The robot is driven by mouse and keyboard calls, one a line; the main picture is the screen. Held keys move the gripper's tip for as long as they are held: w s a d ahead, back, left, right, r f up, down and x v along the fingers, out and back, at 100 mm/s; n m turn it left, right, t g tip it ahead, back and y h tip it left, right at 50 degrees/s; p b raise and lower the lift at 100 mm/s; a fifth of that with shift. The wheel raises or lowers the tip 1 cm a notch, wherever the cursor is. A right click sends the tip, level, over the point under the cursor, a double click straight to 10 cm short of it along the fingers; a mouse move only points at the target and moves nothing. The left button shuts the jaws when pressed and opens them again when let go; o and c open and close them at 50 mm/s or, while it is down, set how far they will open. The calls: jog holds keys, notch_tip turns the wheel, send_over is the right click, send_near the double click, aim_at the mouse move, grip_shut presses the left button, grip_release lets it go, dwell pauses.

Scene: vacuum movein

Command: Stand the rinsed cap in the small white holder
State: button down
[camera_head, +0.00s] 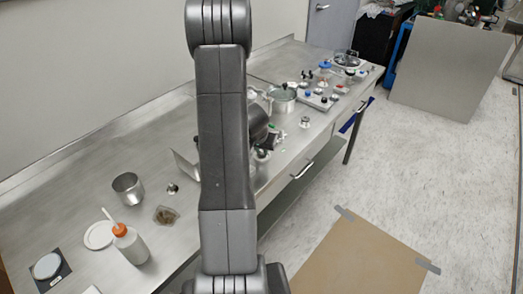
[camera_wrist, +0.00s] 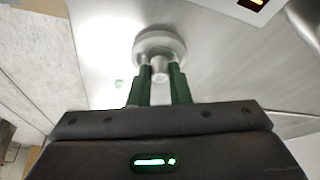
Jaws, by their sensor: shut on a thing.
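In the wrist view my gripper (camera_wrist: 158,84) has two green fingers shut on the narrow stem of a round metal cap (camera_wrist: 160,45). The cap's wide disc shows beyond the fingertips, over the grey metal bench. In the head view my gripper (camera_head: 270,140) is partly hidden behind my own arm, near the bench's front edge. A bright white patch lies left of the cap in the wrist view; I cannot tell whether it is the small white holder or glare. I cannot make out the holder surely in the head view.
The steel bench (camera_head: 75,200) holds a metal cup (camera_head: 128,188), an orange-capped bottle (camera_head: 130,244), a white plate (camera_head: 99,236) and a black scale (camera_head: 51,271). Beyond my arm stand a lidded pot (camera_head: 283,100) and a tray of small parts (camera_head: 319,102).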

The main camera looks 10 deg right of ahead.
jog(key=shift+f, duration=0.1)
jog(key=c, duration=1.3)
grip_release()
jog(key=shift+c, duration=0.2)
jog(key=shift+r, duration=0.25)
jog(key=v, duration=1.1)
jog(key=shift+s+r, duration=0.2)
jog(key=shift+r, duration=0.15)
jog(key=shift+a, duration=0.1)
